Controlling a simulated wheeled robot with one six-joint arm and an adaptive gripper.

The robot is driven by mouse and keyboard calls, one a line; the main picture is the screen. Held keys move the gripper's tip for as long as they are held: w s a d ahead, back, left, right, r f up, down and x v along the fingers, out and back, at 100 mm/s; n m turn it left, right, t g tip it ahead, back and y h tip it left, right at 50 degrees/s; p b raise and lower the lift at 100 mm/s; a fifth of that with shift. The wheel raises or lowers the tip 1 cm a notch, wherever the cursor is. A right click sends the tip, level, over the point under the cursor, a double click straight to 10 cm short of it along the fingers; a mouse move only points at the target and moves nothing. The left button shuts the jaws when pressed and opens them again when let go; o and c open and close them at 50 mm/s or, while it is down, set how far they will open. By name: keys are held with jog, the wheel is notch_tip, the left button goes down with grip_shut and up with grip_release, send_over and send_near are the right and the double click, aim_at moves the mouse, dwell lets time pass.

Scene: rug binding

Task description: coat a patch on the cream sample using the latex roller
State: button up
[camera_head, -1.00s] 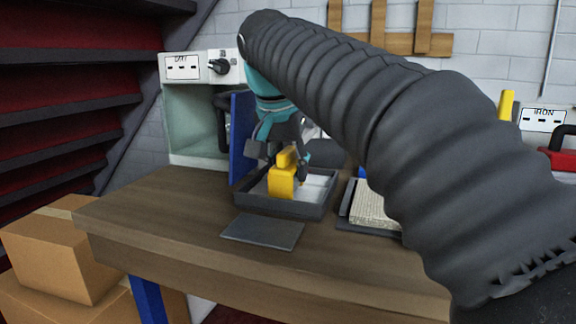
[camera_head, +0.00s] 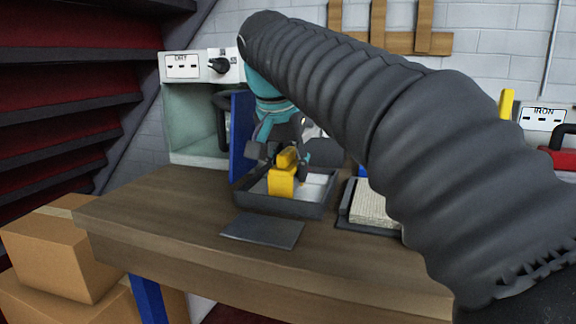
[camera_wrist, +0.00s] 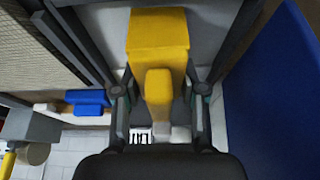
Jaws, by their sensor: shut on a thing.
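My gripper (camera_head: 286,162) is shut on a yellow tool, which I take to be the latex roller (camera_head: 282,181). In the wrist view its yellow block (camera_wrist: 158,42) and narrower handle (camera_wrist: 159,98) sit between the fingers. The roller is over a dark shallow tray (camera_head: 290,207) with a pale white inside. I cannot tell whether it touches the tray's bottom. The cream sample (camera_head: 370,208) lies in a dark holder to the right of the tray, partly hidden behind my arm. The cream sample also appears at upper left in the wrist view (camera_wrist: 28,42).
A flat grey plate (camera_head: 262,231) lies in front of the tray. A blue upright panel (camera_head: 241,135) stands close at the tray's left. The wooden bench (camera_head: 150,205) is clear at the left front.

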aim_at(290, 147)
dwell(0.6)
notch_tip(290, 147, up, 2)
jog(key=shift+r+p, duration=0.15)
jog(key=shift+p, duration=1.1)
jog(key=shift+r, duration=2.3)
